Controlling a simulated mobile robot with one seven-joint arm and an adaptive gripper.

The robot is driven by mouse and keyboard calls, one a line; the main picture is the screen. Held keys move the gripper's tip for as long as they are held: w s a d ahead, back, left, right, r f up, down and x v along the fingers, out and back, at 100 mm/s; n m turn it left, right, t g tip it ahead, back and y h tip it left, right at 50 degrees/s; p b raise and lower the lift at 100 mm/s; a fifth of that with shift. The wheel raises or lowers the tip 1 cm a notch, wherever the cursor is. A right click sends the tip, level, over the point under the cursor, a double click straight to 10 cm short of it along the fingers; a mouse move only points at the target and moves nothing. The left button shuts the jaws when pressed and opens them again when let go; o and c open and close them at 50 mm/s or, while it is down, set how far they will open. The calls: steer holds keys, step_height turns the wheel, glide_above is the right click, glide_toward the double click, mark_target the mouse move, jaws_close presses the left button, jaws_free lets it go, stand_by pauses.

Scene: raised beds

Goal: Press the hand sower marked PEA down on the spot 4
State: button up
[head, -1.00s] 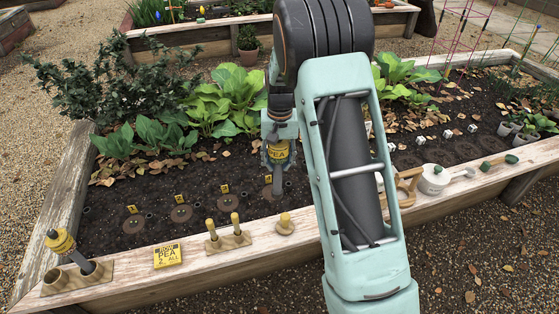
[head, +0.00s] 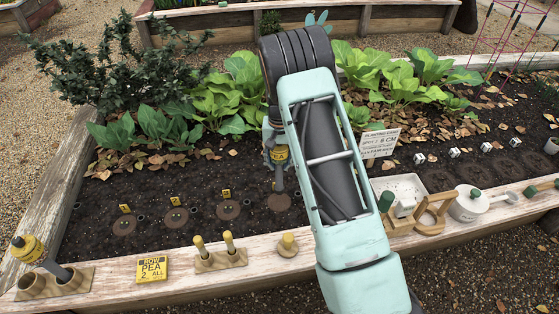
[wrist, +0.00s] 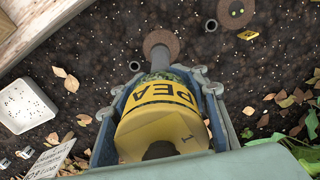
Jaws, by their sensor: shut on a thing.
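My gripper (head: 277,153) is shut on the yellow-bodied hand sower (head: 280,156). In the wrist view the sower (wrist: 165,95) shows the word PEA between the jaws. Its grey tube points down at a round brown disc (head: 279,202), the rightmost of the left-hand row; this disc also shows in the wrist view (wrist: 160,40). I cannot tell whether the tip touches it. Other discs in the row (head: 228,210) have yellow tags; no tag shows clearly at the rightmost. A disc with green dots (wrist: 237,10) lies beside it in the wrist view.
On the front plank stand a second yellow-topped sower (head: 30,250) in a wooden holder, a yellow PEA sign (head: 151,268), a two-peg block (head: 220,261) and a knob (head: 288,245). A white tray (head: 405,185) and a sign (head: 379,143) are right. Leafy plants grow behind.

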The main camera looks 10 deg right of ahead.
mark_target(279, 177)
steer(key=shift+w+d+f, duration=0.1)
steer(key=shift+w+f, duration=0.45)
steer(key=shift+w, duration=0.05)
steer(key=shift+f+b, duration=1.95)
steer(key=shift+f, duration=0.9)
steer(key=shift+f+b, duration=0.35)
steer(key=shift+f, duration=0.35)
steer(key=shift+r, duration=0.1)
steer(key=shift+r+p, duration=2.25)
steer(key=shift+r, duration=1.35)
